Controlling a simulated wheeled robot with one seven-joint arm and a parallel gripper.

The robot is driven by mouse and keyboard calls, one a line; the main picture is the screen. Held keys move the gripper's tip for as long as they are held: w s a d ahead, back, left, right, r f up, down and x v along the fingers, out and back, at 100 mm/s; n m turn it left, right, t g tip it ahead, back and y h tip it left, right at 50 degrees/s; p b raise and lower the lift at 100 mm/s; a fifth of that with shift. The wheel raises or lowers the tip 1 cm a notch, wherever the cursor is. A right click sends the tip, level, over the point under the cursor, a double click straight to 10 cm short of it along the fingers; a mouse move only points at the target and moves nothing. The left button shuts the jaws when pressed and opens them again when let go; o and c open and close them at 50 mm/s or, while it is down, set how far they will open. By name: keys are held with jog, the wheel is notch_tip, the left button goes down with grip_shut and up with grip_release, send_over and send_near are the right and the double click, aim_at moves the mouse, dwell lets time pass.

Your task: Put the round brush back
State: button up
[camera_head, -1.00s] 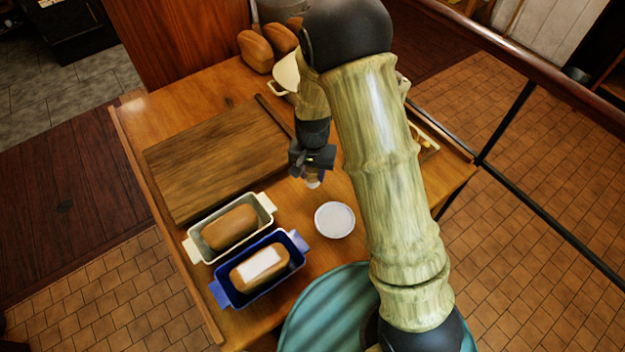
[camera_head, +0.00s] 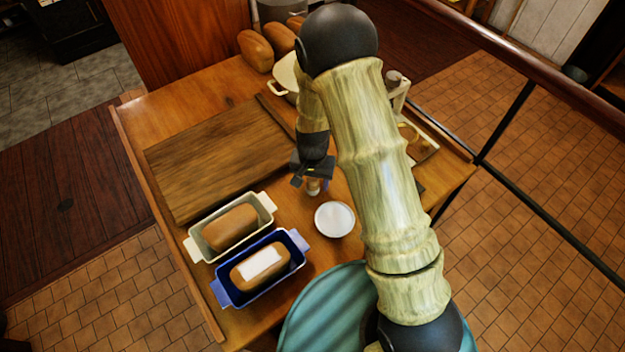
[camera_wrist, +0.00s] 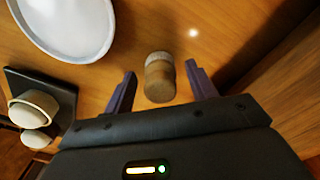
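A small round brush (camera_wrist: 159,80), a stubby cylinder with a greyish upper end and a brown wooden body, shows between my fingers in the wrist view. In the head view its pale and brown lower part (camera_head: 313,188) shows just under my gripper (camera_head: 313,176). My gripper, also in the wrist view (camera_wrist: 161,70), is open, with a gap between each finger and the brush. I cannot tell whether the brush touches the table. A dark pad (camera_wrist: 62,98) with pale rounded pieces lies to the left in the wrist view.
A white dish (camera_head: 334,219) lies close by on the wooden table (camera_head: 180,98). A cutting board (camera_head: 215,160) lies left. A pale loaf pan (camera_head: 198,250) and a blue loaf pan (camera_head: 222,292) hold bread at front. A pot (camera_head: 284,72) and loaves (camera_head: 256,51) stand behind.

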notch_tip(320, 180, up, 12)
jog(key=b, duration=0.1)
jog(key=shift+r+b, duration=0.15)
jog(key=shift+b, duration=0.2)
dwell(0.4)
dwell(0.4)
jog(key=s+d+r+n+t, duration=0.1)
jog(key=s+d+r, duration=0.2)
jog(key=s+d, duration=0.3)
jog(key=s+d+r+n+t, duration=0.1)
jog(key=s+d+r+n, duration=0.1)
jog(key=s+d, duration=0.4)
jog(key=shift+s+d+r+t, duration=0.2)
jog(key=shift+d+r+t, duration=0.1)
jog(key=shift+d+r, duration=0.4)
jog(key=shift+d+f, duration=0.15)
